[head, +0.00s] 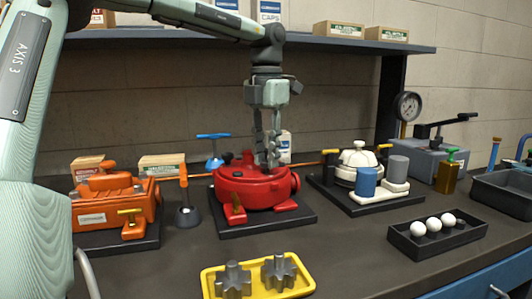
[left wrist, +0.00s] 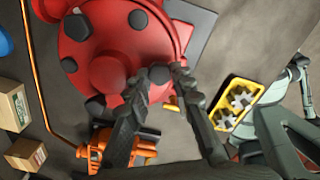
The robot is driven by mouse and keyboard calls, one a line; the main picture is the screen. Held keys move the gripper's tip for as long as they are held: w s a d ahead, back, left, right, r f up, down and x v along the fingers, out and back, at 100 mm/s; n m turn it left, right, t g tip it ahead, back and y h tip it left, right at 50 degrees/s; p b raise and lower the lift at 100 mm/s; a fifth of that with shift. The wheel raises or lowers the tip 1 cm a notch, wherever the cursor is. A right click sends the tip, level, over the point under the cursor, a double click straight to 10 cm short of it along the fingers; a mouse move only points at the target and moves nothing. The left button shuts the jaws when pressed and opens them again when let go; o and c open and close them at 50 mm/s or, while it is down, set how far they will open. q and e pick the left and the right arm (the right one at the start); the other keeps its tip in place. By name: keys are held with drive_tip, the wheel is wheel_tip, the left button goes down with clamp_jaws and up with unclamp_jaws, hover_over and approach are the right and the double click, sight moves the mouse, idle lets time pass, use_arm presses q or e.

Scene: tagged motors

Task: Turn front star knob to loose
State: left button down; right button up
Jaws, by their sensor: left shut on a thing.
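The red round motor housing (head: 250,188) sits on a dark base plate at the middle of the bench. Black knobs stand around its top; in the left wrist view several show on the red cover (left wrist: 105,45). My left gripper (head: 266,160) reaches down from above onto the right part of the cover. In the left wrist view its fingertips (left wrist: 166,72) are closed around one black star knob (left wrist: 160,74) at the rim. The fingers partly hide this knob, so its turn angle cannot be read. My right gripper is not in view.
An orange motor (head: 105,205) stands to the left and a white-topped unit (head: 358,165) to the right. A yellow tray (head: 210,285) with grey star-shaped parts lies in front, beside a black tray (head: 402,243) of white balls. A shelf (head: 340,42) hangs behind. A blue T-handle (head: 213,137) stands behind the red motor.

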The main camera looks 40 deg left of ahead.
use_arm(q)
drive_tip(key=n, duration=0.5)
drive_tip(key=shift+s+d+f+n, duration=0.1)
drive_tip(key=shift+s+f+n, duration=0.05)
drive_tip(key=shift+f+n, duration=0.2)
drive_tip(key=n, duration=0.9)
drive_tip(key=shift+n, duration=2.95)
drive_tip(key=c, duration=1.3)
unclamp_jaws()
drive_tip(key=shift+r, duration=0.1)
drive_tip(key=shift+w+r, duration=0.1)
drive_tip(key=shift+w, duration=0.1)
